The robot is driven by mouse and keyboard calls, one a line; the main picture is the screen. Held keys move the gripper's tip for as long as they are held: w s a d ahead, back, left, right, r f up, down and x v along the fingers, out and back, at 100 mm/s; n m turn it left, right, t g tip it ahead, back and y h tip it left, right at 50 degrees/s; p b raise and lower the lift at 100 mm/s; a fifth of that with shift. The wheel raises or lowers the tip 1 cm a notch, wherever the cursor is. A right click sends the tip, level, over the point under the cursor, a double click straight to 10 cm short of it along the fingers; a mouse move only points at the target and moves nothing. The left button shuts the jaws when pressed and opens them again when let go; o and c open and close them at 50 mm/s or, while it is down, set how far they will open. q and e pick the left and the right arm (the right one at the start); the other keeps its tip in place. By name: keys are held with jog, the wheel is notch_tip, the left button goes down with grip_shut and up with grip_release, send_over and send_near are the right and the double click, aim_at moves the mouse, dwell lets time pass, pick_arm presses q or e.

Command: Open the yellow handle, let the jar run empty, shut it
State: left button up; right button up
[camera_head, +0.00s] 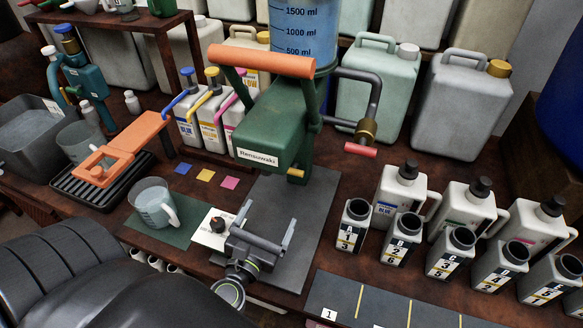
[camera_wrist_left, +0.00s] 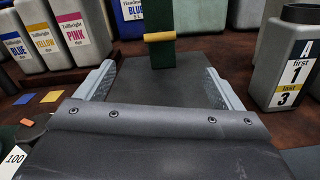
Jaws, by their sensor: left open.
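The jar (camera_head: 303,30) is a clear graduated vessel with blue liquid, standing on top of a green machine (camera_head: 272,128) labelled "Rensuwaki"; its top is cut off. The yellow handle (camera_head: 296,173) is a small bar low on the machine's front. It also shows in the left wrist view (camera_wrist_left: 160,37), across the foot of the green body. My left gripper (camera_head: 265,226) is open and empty, in front of the handle and apart from it. In the left wrist view its fingers (camera_wrist_left: 158,78) point toward the machine, with the handle beyond them and between their lines.
A long orange lever (camera_head: 262,60) tops the machine, and a bent pipe with a red-ended valve (camera_head: 361,149) sticks out right. A measuring cup (camera_head: 154,205) stands left on a green mat. Several labelled bottles (camera_head: 402,240) stand right. The dark plate (camera_head: 312,205) below the machine is clear.

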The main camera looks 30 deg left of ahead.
aim_at(294, 168)
pick_arm(q)
jog(key=x, duration=0.1)
jog(key=p+x, duration=0.1)
jog(key=x, duration=0.1)
jog(key=shift+w+r, duration=0.25)
jog(key=shift+w, duration=0.05)
jog(key=p+x, duration=0.1)
jog(key=x, duration=0.5)
jog(key=p+x, duration=0.1)
jog(key=x, duration=0.3)
jog(key=shift+a+f+p, duration=0.15)
jog(key=shift+f+p, duration=0.2)
jog(key=shift+w+a, duration=0.15)
jog(key=shift+w, duration=0.5)
pick_arm(e)
jog(key=r, duration=0.4)
jog(key=shift+d+r, duration=0.2)
jog(key=shift+r, duration=0.15)
pick_arm(q)
jog(key=c, duration=0.9)
pick_arm(e)
jog(key=shift+s+a, duration=0.1)
